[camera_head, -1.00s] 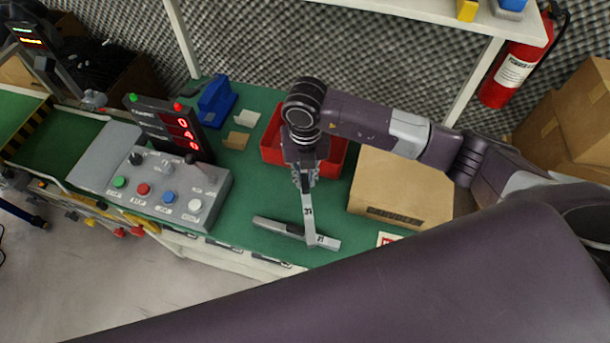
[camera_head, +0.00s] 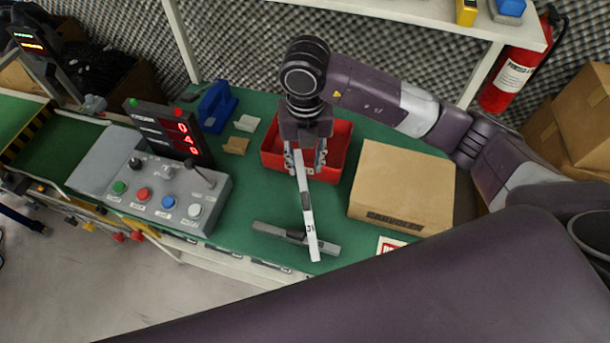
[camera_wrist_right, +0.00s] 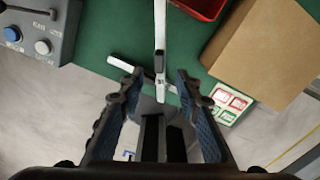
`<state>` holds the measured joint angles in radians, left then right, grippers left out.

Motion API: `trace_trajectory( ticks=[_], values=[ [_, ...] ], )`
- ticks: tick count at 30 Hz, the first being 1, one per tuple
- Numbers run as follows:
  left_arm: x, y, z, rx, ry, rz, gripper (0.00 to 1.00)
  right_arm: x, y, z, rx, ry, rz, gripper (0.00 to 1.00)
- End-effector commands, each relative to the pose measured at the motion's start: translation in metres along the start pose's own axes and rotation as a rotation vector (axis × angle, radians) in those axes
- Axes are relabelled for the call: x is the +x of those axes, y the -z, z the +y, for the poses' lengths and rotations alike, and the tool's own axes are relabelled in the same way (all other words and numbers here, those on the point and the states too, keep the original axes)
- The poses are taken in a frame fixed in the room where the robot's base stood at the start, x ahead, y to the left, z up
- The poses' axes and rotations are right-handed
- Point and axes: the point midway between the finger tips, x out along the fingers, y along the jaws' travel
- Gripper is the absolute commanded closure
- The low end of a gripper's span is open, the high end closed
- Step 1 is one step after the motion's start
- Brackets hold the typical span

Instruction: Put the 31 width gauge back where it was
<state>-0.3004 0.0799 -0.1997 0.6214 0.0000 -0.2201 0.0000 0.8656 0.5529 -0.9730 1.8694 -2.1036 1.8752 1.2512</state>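The 31 width gauge, a light grey bar (camera_head: 308,222) with a small 31 mark, runs from between my right gripper's fingers towards the bench's front edge. It crosses over a second grey bar (camera_head: 268,230) lying on the green bench. In the right wrist view the gauge (camera_wrist_right: 160,25) passes through the gap between the fingers. My right gripper (camera_head: 306,168) points down in front of the red bin; its fingers (camera_wrist_right: 159,82) stand apart, with clear room on both sides of the gauge. I cannot tell whether the gauge rests on something. My left gripper is out of view.
The red bin (camera_head: 338,150) stands behind the gauge and a cardboard box (camera_head: 405,185) to its right. A grey control box (camera_head: 150,195) with buttons and a lever is at the left. Green bench surface (camera_head: 245,190) is clear between control box and gauge.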

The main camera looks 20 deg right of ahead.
Motion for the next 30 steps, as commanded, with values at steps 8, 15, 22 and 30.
trace_trajectory(
  ticks=[8, 15, 22, 30],
  values=[
    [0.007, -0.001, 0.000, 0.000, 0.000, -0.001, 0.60, -0.039, 0.000, 0.000, 0.001, 0.000, -0.001, 0.69],
    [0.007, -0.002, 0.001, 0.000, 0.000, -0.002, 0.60, -0.045, 0.001, 0.000, 0.000, 0.000, 0.002, 0.69],
    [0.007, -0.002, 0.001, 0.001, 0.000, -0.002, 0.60, -0.045, 0.000, 0.000, 0.001, 0.000, 0.001, 0.69],
    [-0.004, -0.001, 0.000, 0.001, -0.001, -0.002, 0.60, -0.056, 0.000, 0.000, 0.001, 0.000, 0.001, 0.69]
  ],
)
